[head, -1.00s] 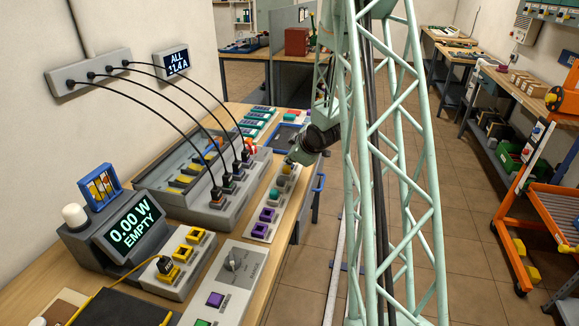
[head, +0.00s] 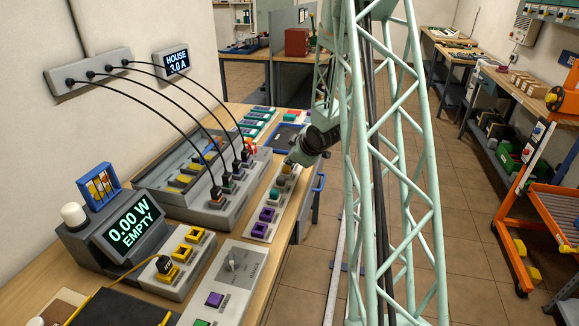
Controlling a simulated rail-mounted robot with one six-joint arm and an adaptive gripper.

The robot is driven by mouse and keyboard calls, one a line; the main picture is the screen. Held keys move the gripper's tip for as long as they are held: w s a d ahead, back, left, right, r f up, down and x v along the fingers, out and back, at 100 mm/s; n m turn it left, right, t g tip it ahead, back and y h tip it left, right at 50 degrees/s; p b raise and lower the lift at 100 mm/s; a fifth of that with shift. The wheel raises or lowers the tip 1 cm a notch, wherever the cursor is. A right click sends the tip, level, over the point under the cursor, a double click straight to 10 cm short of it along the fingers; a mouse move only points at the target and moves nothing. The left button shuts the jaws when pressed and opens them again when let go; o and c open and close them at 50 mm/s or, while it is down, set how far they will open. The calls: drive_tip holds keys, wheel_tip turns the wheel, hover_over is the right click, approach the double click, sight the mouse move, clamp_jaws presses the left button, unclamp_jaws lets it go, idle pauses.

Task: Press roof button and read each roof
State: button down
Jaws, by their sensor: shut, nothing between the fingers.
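A strip of buttons (head: 259,229) runs along the bench's right edge, with purple buttons (head: 267,214), a teal button (head: 274,194) and a yellowish one (head: 286,171) near my gripper. My gripper (head: 291,161) is shut and empty, pointing down at the strip's far end. Whether its tip touches a button I cannot tell, and labels are too small to read. The wall display (head: 178,62) reads "HOUSE 3.0 A". A second display (head: 133,226) on the bench reads "0.00 W EMPTY".
Black cables run from a wall box (head: 90,72) to plugs in a grey socket block (head: 205,215), left of my gripper. A control panel with a knob (head: 232,265) lies nearer. An orange cart (head: 548,205) stands right.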

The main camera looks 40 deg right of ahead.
drive_tip(key=shift+r, duration=0.2)
drive_tip(key=shift+r+p, duration=0.45)
drive_tip(key=shift+r, duration=0.15)
idle(0.4)
drive_tip(key=shift+r+p, duration=1.65)
drive_tip(key=shift+r, duration=0.85)
